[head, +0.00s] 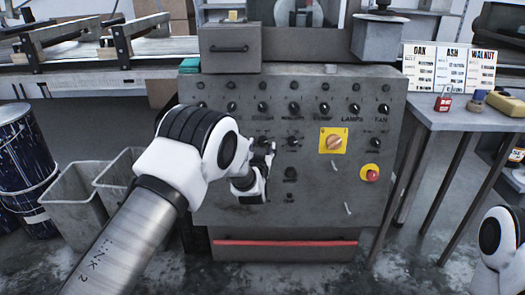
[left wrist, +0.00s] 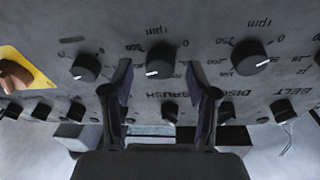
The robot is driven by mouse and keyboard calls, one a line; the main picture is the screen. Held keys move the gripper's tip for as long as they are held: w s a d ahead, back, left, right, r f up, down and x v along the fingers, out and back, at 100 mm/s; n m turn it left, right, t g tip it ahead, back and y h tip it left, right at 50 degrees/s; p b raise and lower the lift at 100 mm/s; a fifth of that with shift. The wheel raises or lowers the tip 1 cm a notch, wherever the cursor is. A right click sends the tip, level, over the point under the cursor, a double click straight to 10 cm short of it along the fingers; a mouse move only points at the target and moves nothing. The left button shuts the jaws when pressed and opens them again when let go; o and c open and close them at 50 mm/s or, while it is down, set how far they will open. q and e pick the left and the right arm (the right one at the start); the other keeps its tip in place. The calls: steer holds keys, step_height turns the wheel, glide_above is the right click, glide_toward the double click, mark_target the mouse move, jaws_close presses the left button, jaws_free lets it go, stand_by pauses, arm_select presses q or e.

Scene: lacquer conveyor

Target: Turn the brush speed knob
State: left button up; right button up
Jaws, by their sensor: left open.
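The brush speed knob (left wrist: 160,60) is a round black knob with a white pointer mark, on the grey control panel (head: 220,215). In the left wrist view, which shows the panel upside down, the inverted BRUSH lettering lies just below it. It shows between the two fingers of my left gripper (left wrist: 162,85), which is open and empty. A clear gap shows on each side of the knob. In the head view my left gripper (head: 266,157) is close in front of the panel at the lower knob row. My right gripper is out of view.
Similar dials flank it: one (left wrist: 250,57) to the right and one (left wrist: 84,67) to the left in the wrist view. A yellow-plated switch (head: 333,141) and a red button (head: 371,174) are to the right. A table (head: 450,117) stands at the right.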

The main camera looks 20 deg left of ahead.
arm_select(q)
steer(key=shift+w+a, duration=0.1)
steer(key=shift+w, duration=0.35)
jaws_close()
